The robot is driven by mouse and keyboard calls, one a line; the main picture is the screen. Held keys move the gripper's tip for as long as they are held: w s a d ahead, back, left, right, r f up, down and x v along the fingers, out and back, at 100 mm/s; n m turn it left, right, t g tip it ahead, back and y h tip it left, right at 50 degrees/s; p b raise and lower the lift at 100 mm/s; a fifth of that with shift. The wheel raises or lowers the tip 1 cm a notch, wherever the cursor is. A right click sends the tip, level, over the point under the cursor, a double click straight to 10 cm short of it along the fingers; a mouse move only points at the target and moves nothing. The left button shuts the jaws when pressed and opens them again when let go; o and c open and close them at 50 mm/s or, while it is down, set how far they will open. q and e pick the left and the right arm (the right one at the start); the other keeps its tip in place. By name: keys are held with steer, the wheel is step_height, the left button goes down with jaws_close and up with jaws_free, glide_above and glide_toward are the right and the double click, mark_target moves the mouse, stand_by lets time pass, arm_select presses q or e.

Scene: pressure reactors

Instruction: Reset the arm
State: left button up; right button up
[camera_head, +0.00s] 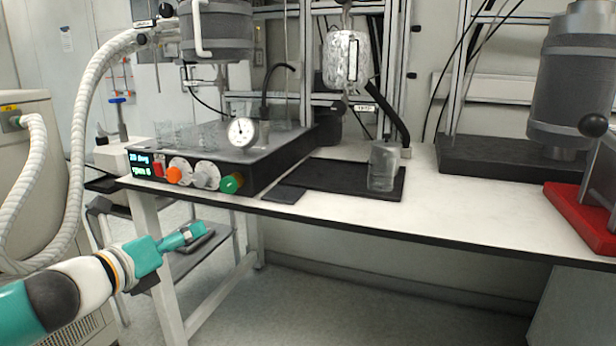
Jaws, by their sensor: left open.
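My left arm comes in from the lower left, teal and white. My left gripper (184,238) is at its end, in front of the bench and lower than the bench top. It is open, with nothing seen between its fingers. It is apart from the bench and from everything on it. My right gripper and right arm are not in view.
A grey reactor (574,85) and red base (580,217) stand right. White hoses (79,130) hang left.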

arm_select(q)
steer(key=s+d+f+n+g+p, duration=0.3)
steer(key=d+f+n+g+p, duration=0.15)
steer(key=f+p, duration=0.45)
steer(key=s+d+f+n+g+p, duration=0.25)
steer(key=f+n+p, duration=0.35)
steer(key=p, duration=0.6)
steer(key=s+d+f+n+g+y+p, duration=0.1)
steer(key=s+f+n+g+p, duration=0.2)
steer(key=s+n, duration=0.8)
steer(key=s+d+f+n+g+p, duration=0.1)
steer(key=s+f+n+g+p, duration=0.3)
steer(key=s+n, duration=0.8)
step_height(320, 180, down, 3)
steer(key=n, duration=0.3)
steer(key=shift+d+g+y, duration=0.3)
steer(key=shift+d+y, duration=0.05)
steer(key=shift+y, duration=0.05)
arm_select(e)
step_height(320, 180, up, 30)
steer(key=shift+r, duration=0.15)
arm_select(q)
steer(key=shift+r, duration=0.1)
